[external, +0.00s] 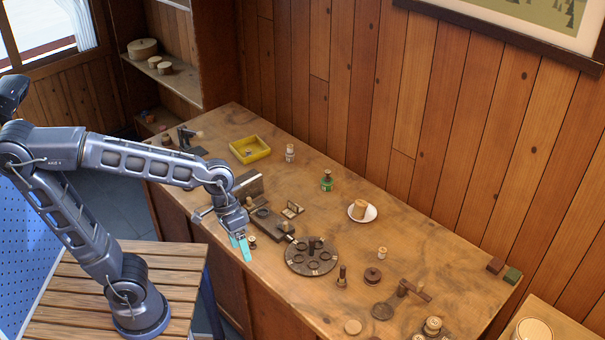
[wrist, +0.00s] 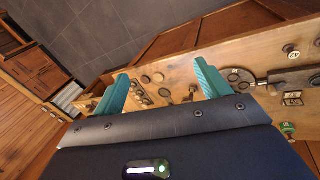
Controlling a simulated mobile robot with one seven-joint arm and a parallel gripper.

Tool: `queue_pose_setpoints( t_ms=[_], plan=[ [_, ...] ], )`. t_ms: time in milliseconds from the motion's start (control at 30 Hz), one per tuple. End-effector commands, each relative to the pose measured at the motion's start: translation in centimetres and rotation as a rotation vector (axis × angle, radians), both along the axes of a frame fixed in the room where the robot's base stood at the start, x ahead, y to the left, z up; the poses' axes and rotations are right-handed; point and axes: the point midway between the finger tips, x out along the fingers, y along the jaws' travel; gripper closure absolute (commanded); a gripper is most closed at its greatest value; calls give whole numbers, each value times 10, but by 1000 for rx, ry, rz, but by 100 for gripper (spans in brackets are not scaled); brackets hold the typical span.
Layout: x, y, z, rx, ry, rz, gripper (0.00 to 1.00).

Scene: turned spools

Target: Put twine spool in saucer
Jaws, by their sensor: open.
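A white saucer (external: 373,216) lies on the workbench right of centre in the external view. A tan, spool-shaped piece (external: 360,207) stands in it, slightly tilted; it looks like the twine spool, but its winding is too small to tell. My gripper (external: 240,246) is over the front edge of the bench, well left of the saucer, with its teal fingers pointing down. In the wrist view my gripper (wrist: 163,76) has its fingers wide apart with nothing held between them. I cannot make out the saucer in the wrist view.
A green spool (external: 327,181), a small pale spool (external: 382,253) and a yellow tray (external: 250,150) are elsewhere on the bench. Bare wood surrounds the saucer.

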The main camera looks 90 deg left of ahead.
Motion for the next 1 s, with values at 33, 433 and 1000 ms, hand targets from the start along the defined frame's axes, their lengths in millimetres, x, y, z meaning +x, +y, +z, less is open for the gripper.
queue_pose_setpoints(
  t_ms=[33,433,1000],
  plan=[
    [13,5,-3,-33,21,42,24],
    [110,47,-25,-323,147,347,24],
    [232,162,-86,-780,296,781,24]
  ],
)
